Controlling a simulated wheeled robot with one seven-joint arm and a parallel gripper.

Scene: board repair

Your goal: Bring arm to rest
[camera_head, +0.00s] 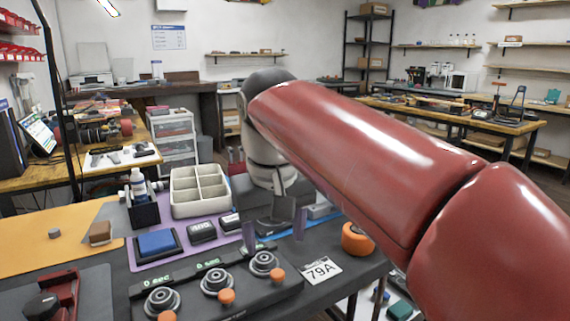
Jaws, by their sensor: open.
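My red arm reaches from the lower right across the picture, with its grey wrist over the middle of the workbench (330,285). My gripper (274,231) hangs down over the bench, its two fingers spread apart, and I see nothing between them. It is above or just behind the dark control panel (192,294) with several round dials and orange knobs. An orange round object (357,239) lies to the right of the gripper. My arm and wrist hide part of the bench behind them.
A white divided tray (199,191) stands left of my wrist. A blue pad (157,243), small dark blocks and a bottle (138,184) in a black holder are nearby. Open floor shows beyond, right of the bench.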

